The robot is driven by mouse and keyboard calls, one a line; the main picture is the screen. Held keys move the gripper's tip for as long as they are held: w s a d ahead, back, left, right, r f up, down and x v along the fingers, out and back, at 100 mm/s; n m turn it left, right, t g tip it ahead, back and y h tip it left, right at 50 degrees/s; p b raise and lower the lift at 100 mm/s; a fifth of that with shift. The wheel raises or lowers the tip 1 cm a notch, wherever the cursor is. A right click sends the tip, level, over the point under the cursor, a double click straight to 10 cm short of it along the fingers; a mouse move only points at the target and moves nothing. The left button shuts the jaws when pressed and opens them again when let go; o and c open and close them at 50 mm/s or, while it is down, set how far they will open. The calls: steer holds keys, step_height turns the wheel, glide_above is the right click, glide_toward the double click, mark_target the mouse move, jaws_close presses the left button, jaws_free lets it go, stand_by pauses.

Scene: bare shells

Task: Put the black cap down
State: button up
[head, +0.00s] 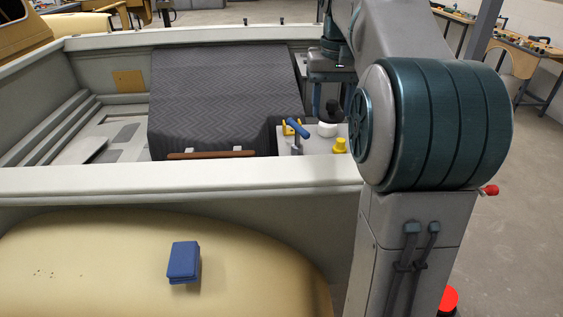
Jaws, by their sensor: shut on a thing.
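My gripper (332,98) points down over a small light work surface (312,142) inside the boat-like shell, right of centre in the head view. It is shut on a small dark thing that looks like the black cap (332,108). The cap is small and partly hidden by the fingers, and I cannot tell whether it touches anything below. A white round thing (327,129) shows just below the gripper on the surface. A blue-handled tool (297,128) and a yellow knob-like thing (340,145) are beside it.
A dark quilted cover (220,95) lies left of the work surface. The shell's pale rim (180,180) runs across in front. A blue box (184,261) rests on the tan curved panel (90,265). My arm hides the right side of the shell.

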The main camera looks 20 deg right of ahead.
glide_above(282, 168)
step_height(282, 168, down, 7)
steer(key=shift+r+p, duration=0.1)
steer(key=shift+p, duration=0.25)
steer(key=shift+f, duration=2)
steer(key=shift+f, duration=0.15)
steer(key=o, duration=1)
steer(key=shift+c, duration=0.2)
